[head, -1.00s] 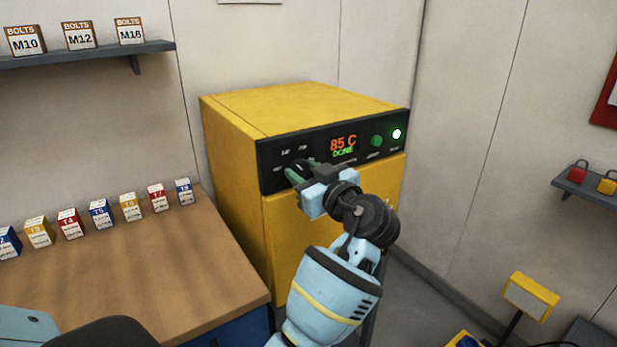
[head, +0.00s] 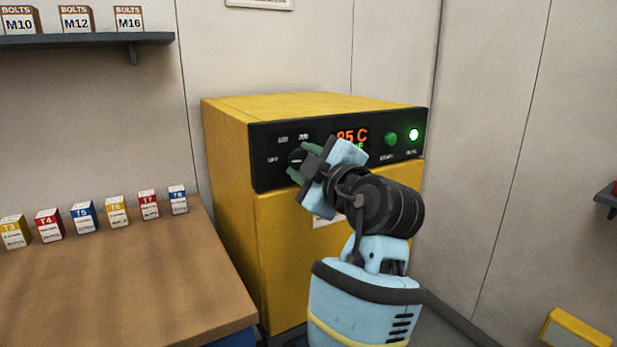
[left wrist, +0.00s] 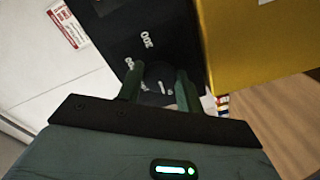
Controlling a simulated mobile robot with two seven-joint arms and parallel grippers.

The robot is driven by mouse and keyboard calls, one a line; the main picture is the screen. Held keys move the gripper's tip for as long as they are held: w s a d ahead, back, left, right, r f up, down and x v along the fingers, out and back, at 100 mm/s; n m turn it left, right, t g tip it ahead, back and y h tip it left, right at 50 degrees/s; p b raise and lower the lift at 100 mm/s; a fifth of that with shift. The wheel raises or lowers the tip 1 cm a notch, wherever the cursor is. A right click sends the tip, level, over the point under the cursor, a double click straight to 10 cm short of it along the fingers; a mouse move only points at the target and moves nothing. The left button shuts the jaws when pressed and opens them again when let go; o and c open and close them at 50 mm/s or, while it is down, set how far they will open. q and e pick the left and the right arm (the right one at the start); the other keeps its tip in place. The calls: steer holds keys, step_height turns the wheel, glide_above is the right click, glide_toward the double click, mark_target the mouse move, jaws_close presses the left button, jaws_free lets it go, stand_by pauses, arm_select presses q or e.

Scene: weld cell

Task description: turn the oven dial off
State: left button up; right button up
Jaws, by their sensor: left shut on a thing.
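The yellow oven (head: 228,170) stands with its black control panel (head: 375,155) across the top front. The display (head: 352,135) reads 85 C, partly covered by my arm. The dark round dial (head: 296,157) sits at the panel's left, by the OFF label (head: 272,159). My left gripper (head: 301,165) is shut on the dial, with green fingers on either side of it. In the left wrist view the dial (left wrist: 158,73) shows between the fingers. I cannot tell exactly which mark the dial points at. My right gripper is not in view.
A green button (head: 391,139) and a lit lamp (head: 413,134) are at the panel's right. A wooden bench (head: 130,270) with several labelled boxes (head: 117,211) stands at left. A shelf (head: 90,39) with bolt boxes hangs above it.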

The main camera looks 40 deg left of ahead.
arm_select(q)
steer(key=shift+n+b, duration=0.4)
steer(key=shift+n, duration=0.1)
steer(key=o, duration=1)
